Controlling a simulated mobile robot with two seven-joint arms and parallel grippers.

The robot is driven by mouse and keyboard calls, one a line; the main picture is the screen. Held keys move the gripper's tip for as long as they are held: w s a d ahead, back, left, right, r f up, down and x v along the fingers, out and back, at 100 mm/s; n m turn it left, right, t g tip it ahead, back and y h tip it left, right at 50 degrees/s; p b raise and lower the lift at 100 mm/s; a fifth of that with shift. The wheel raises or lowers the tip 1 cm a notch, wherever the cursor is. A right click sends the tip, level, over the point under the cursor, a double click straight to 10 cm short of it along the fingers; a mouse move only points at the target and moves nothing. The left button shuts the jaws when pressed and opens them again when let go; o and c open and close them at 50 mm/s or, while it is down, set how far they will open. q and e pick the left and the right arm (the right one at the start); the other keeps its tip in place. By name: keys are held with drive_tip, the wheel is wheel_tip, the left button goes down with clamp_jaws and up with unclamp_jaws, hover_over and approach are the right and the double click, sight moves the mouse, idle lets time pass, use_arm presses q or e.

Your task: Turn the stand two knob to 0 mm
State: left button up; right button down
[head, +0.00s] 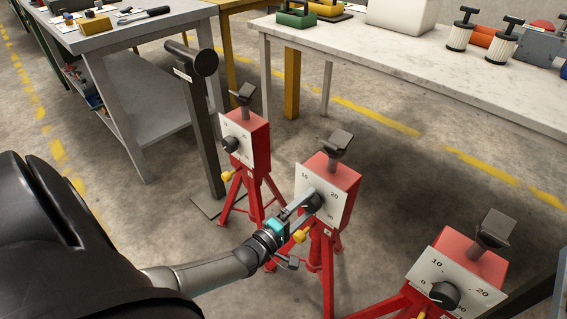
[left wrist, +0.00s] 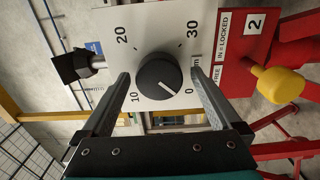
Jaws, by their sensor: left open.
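The stand two knob (left wrist: 158,78) is a round black knob on a white dial plate (left wrist: 165,25) marked 0, 10, 20 and 30. Its white pointer line points close to the 0 mark. My left gripper (head: 304,203) is open, with one finger on each side of the knob in the left wrist view (left wrist: 160,72). I cannot tell whether the fingers touch it. My right gripper is not in view.
A yellow lock knob (left wrist: 277,86) sticks out beside the dial. Another red stand (head: 246,140) is behind on the left, and one (head: 461,268) is in front on the right. A dark post (head: 203,125) and a grey workbench (head: 140,30) are at left; a pale table (head: 430,60) is behind.

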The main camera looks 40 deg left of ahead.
use_arm(q)
drive_tip(key=s+a+p, duration=0.1)
drive_tip(key=s+p, duration=0.2)
drive_tip(key=s, duration=1.1)
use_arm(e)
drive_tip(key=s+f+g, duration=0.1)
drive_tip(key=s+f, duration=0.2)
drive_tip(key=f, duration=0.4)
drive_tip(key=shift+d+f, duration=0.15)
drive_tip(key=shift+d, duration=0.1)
use_arm(q)
drive_tip(key=shift+a, duration=0.1)
